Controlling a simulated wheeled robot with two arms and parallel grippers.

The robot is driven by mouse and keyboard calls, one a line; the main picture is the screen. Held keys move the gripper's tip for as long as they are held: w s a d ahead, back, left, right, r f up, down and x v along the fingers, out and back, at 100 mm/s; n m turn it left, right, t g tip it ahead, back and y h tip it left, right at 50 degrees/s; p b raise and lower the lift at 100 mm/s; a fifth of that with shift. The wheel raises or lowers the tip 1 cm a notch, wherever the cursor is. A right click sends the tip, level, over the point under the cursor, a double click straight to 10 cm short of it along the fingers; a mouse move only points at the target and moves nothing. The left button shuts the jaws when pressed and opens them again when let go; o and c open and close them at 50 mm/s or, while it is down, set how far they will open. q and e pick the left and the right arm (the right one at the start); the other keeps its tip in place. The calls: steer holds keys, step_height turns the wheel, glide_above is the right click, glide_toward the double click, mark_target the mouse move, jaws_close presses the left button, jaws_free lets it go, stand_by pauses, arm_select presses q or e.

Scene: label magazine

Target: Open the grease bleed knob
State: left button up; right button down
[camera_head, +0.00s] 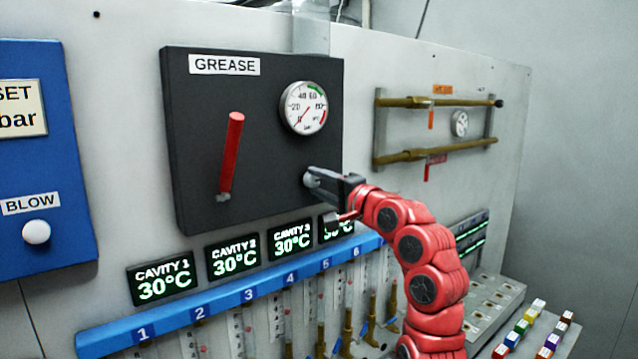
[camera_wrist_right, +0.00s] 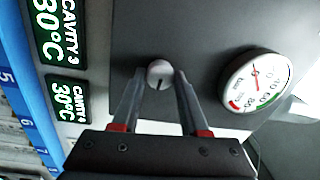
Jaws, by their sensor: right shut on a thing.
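The grease bleed knob (camera_head: 311,180) is a small round light-grey knob low on the right of the black GREASE panel (camera_head: 200,150). My right gripper (camera_head: 318,181) reaches it from the lower right, its jaws closed around the knob. In the right wrist view the knob (camera_wrist_right: 160,73) sits between the two fingertips of the right gripper (camera_wrist_right: 160,80), with a dark slot mark on its face. The round pressure gauge (camera_head: 303,107) is above the knob, and it also shows in the right wrist view (camera_wrist_right: 256,80). My left gripper is not in view.
A red lever (camera_head: 231,155) stands left of the knob on the same panel. Cavity temperature displays (camera_head: 234,257) and a blue numbered rail (camera_head: 220,302) run below. A blue panel with a white BLOW knob (camera_head: 36,232) is at the left. Brown pipes (camera_head: 440,152) are at the right.

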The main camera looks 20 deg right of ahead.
steer(key=shift+c, duration=2.1)
jaws_free()
steer(key=shift+s, duration=0.1)
steer(key=shift+s+d+f+b, duration=0.1)
steer(key=shift+s+d+b, duration=0.1)
steer(key=shift+s+b, duration=0.15)
steer(key=b+v, duration=0.5)
steer(key=v, duration=1.1)
steer(key=shift+s+b, duration=0.25)
steer(key=shift+b, duration=0.15)
steer(key=shift+w+d, duration=0.1)
